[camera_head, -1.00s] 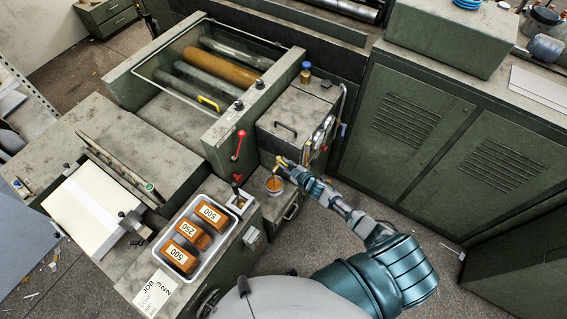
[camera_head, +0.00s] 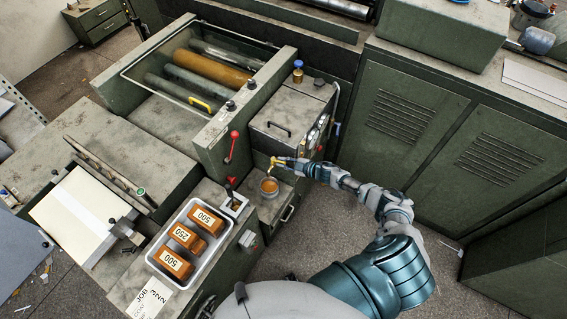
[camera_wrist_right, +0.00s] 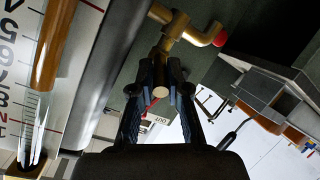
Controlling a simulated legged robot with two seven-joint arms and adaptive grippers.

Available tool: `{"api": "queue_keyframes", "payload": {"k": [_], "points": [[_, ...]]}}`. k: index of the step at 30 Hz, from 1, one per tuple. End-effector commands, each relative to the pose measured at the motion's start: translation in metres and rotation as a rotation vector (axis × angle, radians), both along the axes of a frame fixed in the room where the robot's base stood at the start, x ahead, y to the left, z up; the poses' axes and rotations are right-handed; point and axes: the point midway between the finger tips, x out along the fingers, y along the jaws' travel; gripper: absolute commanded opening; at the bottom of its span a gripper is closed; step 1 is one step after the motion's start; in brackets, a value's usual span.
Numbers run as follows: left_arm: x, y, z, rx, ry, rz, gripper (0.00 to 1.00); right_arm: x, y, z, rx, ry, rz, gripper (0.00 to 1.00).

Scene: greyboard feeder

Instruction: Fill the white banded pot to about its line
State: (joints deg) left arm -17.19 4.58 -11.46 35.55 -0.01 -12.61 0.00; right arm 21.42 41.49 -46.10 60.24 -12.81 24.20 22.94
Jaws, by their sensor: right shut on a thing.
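A small pale pot (camera_head: 269,187) stands on a ledge below the brass tap (camera_head: 274,163) in the head view. Amber liquid shows inside it; its band and line are too small to make out. My right gripper (camera_head: 285,162) is at the tap, just above the pot. In the right wrist view, my right gripper (camera_wrist_right: 161,78) is shut on a brass stem of the tap (camera_wrist_right: 175,27), which has a red-tipped end. A sight gauge (camera_wrist_right: 22,75) with numbers and an amber column shows at the left. My left gripper is not in view.
A white tray (camera_head: 160,262) of labelled amber blocks (camera_head: 172,262) stands left of the pot. A grey box (camera_head: 290,115) with a handle and blue-capped fitting is behind it. Red-knobbed levers (camera_head: 233,137) stand near the rollers. Green cabinets (camera_head: 410,130) bound the right; floor is open between.

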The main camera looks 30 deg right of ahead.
Motion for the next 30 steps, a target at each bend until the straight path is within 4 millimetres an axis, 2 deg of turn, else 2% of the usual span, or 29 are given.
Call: {"api": "queue_keyframes", "payload": {"k": [4, 5, 7, 15, 19, 30], "points": [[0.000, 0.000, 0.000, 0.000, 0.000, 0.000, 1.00, 0.001, -0.001, 0.002, 0.001, -0.003, -0.001, 0.00], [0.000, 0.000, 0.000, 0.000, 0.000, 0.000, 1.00, 0.001, -0.001, 0.002, 0.001, -0.004, -0.002, 0.23], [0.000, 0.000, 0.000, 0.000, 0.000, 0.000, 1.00, 0.001, -0.001, 0.002, 0.001, -0.004, -0.002, 0.40], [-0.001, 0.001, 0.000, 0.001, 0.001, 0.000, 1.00, 0.001, 0.000, 0.001, 0.000, -0.001, -0.002, 0.40], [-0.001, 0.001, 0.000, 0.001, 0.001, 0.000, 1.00, -0.006, -0.005, 0.002, 0.000, 0.001, -0.003, 0.40], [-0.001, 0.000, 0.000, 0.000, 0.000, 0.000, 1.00, -0.067, -0.045, 0.026, -0.001, 0.002, -0.002, 0.40]]}}
